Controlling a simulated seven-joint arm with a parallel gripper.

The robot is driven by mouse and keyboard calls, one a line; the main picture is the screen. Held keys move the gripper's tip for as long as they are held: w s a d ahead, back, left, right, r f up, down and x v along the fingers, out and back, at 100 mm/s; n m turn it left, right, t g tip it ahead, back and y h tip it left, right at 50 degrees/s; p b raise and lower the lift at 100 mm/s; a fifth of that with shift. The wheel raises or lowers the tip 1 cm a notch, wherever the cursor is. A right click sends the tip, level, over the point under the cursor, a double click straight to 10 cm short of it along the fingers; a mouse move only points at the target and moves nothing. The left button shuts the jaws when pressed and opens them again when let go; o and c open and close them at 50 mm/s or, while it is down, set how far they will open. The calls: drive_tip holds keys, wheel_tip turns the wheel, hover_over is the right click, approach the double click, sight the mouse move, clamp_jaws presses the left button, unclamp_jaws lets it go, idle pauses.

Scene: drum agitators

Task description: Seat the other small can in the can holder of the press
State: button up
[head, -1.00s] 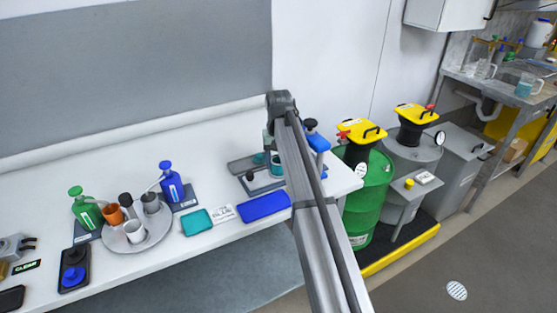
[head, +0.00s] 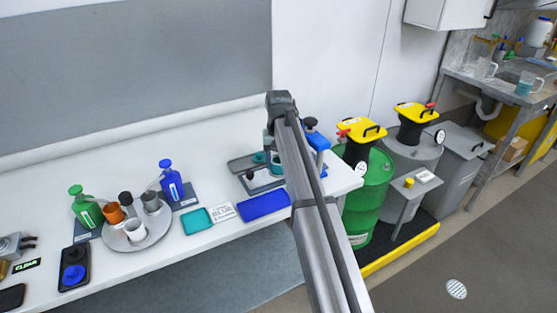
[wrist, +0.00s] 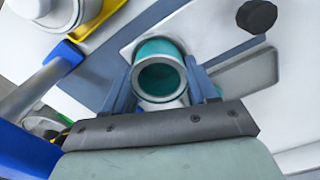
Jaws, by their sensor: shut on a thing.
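My gripper (wrist: 160,80) is shut on a small can (wrist: 160,97) with a grey rim and teal inside, in the wrist view. The can's open end faces the camera, with one finger on each side. A teal surface with a pale edge (wrist: 160,46) shows just beyond the can; I cannot tell whether it is the can holder or touches the can. The press (head: 311,136) stands at the right end of the bench in the head view, with a blue top part. My arm hides part of it and most of the gripper there.
A grey tray (wrist: 247,72) and a black knob (wrist: 256,15) lie right of the gripper. A round tray (head: 153,239) with several cups, pump bottles (head: 172,182) and a blue mat (head: 263,206) are on the bench.

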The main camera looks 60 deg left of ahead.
drive_tip(key=o, duration=1.1)
drive_tip(key=shift+o, duration=0.5)
drive_tip(key=shift+o, duration=0.8)
drive_tip(key=shift+r, duration=0.2)
drive_tip(key=shift+r, duration=1)
drive_tip(key=shift+r, duration=0.1)
